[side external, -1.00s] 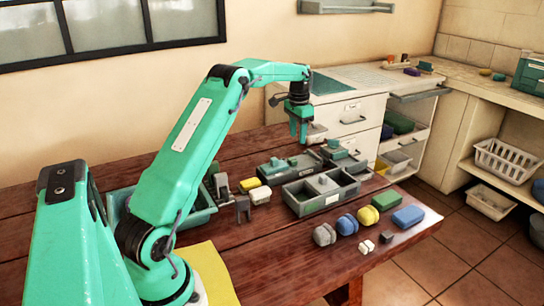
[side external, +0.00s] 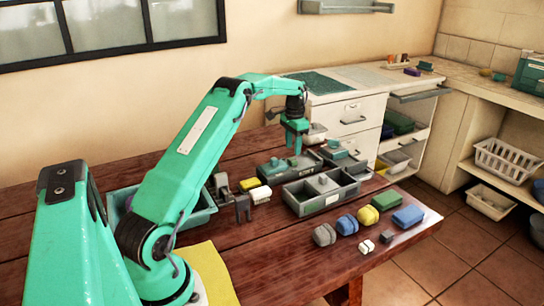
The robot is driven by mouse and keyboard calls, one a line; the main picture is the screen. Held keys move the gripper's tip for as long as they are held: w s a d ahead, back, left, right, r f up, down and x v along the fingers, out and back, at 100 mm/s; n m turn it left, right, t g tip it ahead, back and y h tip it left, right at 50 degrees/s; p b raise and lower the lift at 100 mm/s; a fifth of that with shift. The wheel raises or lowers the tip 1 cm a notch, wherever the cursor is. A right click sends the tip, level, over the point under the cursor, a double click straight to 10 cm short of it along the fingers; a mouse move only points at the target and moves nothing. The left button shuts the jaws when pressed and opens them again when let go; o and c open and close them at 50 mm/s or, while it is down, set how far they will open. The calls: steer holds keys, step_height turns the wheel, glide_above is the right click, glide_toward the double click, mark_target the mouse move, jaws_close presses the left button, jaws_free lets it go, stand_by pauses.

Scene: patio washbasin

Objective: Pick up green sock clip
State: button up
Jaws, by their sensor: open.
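My gripper (side external: 293,147) points down over the back of the wooden table, its green fingers just above a low dark grey tray (side external: 268,173). Small green pieces lie on this tray, one of them a green clip-like piece (side external: 278,163) just left of and below the fingers. The pieces are too small to tell which is the green sock clip. The gap between the fingers is hard to see, and nothing shows held in them.
A grey divided box (side external: 325,198) stands in front of the tray. Grey, blue and green rounded blocks (side external: 384,200) line the table's right edge. Yellow and white blocks (side external: 260,194) lie to the left. A white drawer cabinet (side external: 350,115) stands behind.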

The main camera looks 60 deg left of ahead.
mark_target(292, 159)
steer(key=shift+f, duration=0.1)
steer(key=shift+f, duration=2.5)
steer(key=shift+c, duration=0.2)
steer(key=c, duration=0.7)
